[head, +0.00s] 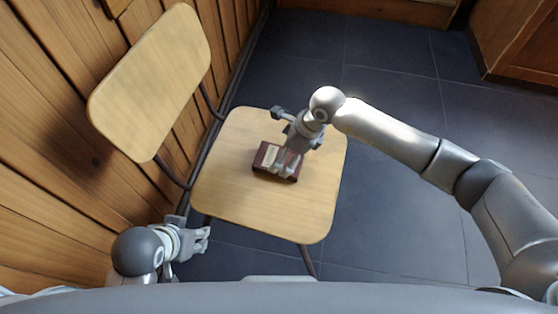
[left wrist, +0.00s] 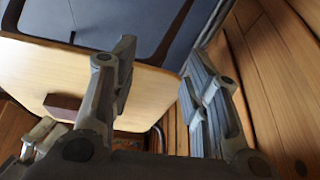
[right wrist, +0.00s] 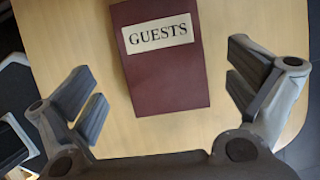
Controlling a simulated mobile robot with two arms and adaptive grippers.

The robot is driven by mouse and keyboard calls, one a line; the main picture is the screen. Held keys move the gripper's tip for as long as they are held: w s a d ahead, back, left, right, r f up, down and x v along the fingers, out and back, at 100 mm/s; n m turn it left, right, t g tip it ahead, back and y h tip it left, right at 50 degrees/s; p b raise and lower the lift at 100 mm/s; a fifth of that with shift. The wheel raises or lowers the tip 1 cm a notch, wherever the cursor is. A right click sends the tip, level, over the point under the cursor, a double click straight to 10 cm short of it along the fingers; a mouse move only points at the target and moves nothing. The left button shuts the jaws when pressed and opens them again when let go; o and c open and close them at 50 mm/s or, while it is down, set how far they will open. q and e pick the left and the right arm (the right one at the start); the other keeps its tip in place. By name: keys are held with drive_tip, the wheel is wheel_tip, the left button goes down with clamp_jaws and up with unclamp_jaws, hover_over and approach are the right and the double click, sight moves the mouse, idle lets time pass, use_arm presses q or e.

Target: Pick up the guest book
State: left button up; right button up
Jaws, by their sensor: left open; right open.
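The guest book (right wrist: 165,85) is a dark red book with a pale label reading "GUESTS". It lies flat on the wooden chair seat (head: 235,200). In the head view the guest book (head: 262,156) is partly hidden by my right gripper (head: 284,140). In the right wrist view my right gripper (right wrist: 162,80) is open and empty, its fingers on either side of the book and apart from it. My left gripper (head: 204,238) is open and empty, left of the seat's near edge. In the left wrist view the guest book (left wrist: 62,104) shows at the left.
The chair backrest (head: 150,85) rises at the left, close to the wood-panelled wall (head: 50,130). The dark tiled floor (head: 390,80) is clear on the right. A wooden cabinet (head: 520,45) stands at the far right.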

sight(267, 153)
drive_tip(key=b+x, duration=0.1)
drive_tip(key=x, duration=0.2)
drive_tip(key=shift+w+f, duration=0.1)
drive_tip(key=shift+f, duration=0.45)
use_arm(q)
drive_tip(key=w+d+r+t, duration=0.1)
drive_tip(key=w+r+t, duration=0.1)
drive_tip(key=w, duration=0.3)
drive_tip(key=shift+w+d+t+h, duration=0.4)
drive_tip(key=shift+t, duration=0.2)
use_arm(e)
drive_tip(key=c, duration=1.1)
